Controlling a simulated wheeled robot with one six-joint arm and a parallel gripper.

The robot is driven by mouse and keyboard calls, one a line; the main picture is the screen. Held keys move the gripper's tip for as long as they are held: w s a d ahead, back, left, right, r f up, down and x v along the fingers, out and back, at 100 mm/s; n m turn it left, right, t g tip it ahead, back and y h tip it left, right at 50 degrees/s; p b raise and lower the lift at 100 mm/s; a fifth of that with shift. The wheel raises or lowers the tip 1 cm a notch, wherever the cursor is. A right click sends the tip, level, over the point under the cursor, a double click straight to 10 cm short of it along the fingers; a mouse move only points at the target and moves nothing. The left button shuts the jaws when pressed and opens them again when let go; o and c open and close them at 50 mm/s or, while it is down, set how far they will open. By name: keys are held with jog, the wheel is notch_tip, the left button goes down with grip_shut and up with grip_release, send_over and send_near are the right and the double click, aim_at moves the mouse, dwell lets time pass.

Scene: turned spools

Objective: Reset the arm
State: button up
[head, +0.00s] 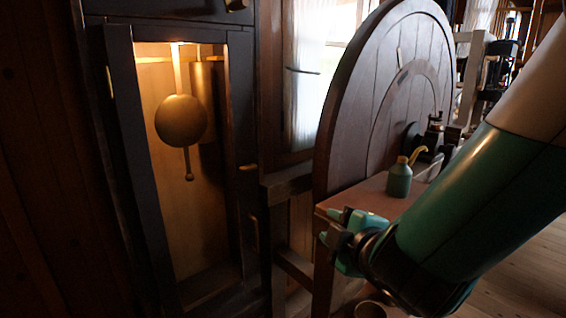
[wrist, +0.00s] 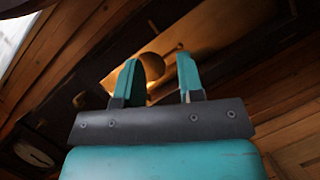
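My arm reaches in from the right of the head view, and my gripper (head: 338,225) points left toward the tall clock case. In the wrist view my gripper (wrist: 158,72) shows two teal fingers standing apart. Nothing is between them but the background. The clock's round pendulum bob (head: 181,121) hangs inside the lit case, well behind the fingers; it also shows in the wrist view (wrist: 152,66). The gripper is beside the front edge of a wooden bench, and the head view does not show clearly whether they touch.
The dark clock case (head: 128,130) stands open-fronted at left. A large wooden wheel (head: 345,130) rises behind the bench top (head: 362,201). A green oil can (head: 399,180) stands on the bench near my forearm. Bare floor (head: 525,275) shows at lower right.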

jog(key=s+d+f+m+g+h, duration=0.25)
jog(key=s+d+m+g, duration=0.25)
jog(key=m, duration=0.3)
jog(key=s+r+m+g, duration=0.1)
jog(key=s+g, duration=0.3)
jog(key=s, duration=0.5)
jog(key=s+r+m+g+y, duration=0.1)
jog(key=s+r+g, duration=0.3)
jog(key=s, duration=0.4)
jog(key=shift+s+d+g, duration=0.3)
jog(key=shift+s+g, duration=0.05)
jog(key=shift+g, duration=0.35)
